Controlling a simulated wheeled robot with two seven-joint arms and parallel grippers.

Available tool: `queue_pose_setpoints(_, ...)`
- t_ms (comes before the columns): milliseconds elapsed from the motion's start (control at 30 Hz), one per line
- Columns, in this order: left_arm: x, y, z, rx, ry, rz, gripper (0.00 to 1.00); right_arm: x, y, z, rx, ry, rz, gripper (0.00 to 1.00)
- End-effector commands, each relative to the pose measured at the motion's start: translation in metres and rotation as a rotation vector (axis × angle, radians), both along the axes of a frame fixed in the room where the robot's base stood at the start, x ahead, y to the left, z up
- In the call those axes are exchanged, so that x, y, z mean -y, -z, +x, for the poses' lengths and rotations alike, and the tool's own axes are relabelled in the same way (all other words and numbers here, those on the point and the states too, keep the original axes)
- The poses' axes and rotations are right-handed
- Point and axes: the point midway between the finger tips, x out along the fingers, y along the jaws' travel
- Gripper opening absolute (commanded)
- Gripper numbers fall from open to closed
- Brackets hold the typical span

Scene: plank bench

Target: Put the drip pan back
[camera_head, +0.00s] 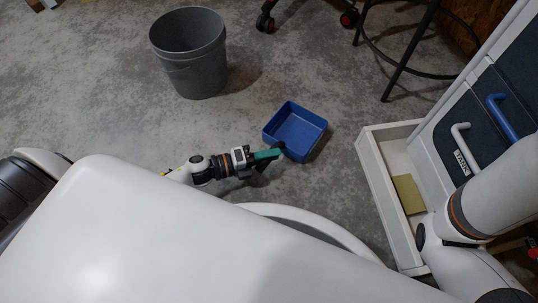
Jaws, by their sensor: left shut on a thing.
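The drip pan looks to be the blue square open box (313,148), which is empty. It is in the middle of the head view, seemingly above the concrete floor; how high I cannot tell. My left gripper (279,151) comes in from the left and is shut on the pan's near left wall. A white open drawer or tray (373,178) stands to the right of the pan, apart from it, with a flat tan piece (408,194) inside. My right arm crosses the lower right and hides part of this drawer. My right gripper is not in view.
A grey bin (190,60) stands at upper left. A white and dark cabinet has a blue handle (502,115) and a white handle (461,137) with a "TANK" label (462,162). A black-legged stool (408,62) stands at upper right.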

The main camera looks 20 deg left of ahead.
Motion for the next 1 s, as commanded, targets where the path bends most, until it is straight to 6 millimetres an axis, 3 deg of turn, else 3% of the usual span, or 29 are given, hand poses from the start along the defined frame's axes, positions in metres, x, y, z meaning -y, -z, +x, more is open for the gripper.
queue_pose_setpoints(133, 0.000, 0.003, 0.001, 0.003, 0.001, -0.001, 0.00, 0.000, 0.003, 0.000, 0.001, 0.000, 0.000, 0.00)
queue_pose_setpoints(167, 0.000, 0.003, 0.000, 0.000, 0.000, 0.000, 0.28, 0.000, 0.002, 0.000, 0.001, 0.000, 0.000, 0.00)
queue_pose_setpoints(267, 0.000, 0.003, 0.000, 0.000, 0.000, 0.000, 0.44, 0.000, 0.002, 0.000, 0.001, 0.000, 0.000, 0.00)
queue_pose_setpoints(667, -0.004, -0.002, -0.004, -0.002, 0.001, 0.001, 0.45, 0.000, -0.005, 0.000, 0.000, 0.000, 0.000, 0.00)
queue_pose_setpoints(1000, -0.054, -0.013, -0.049, -0.005, -0.002, 0.002, 0.45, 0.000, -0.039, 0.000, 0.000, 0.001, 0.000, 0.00)
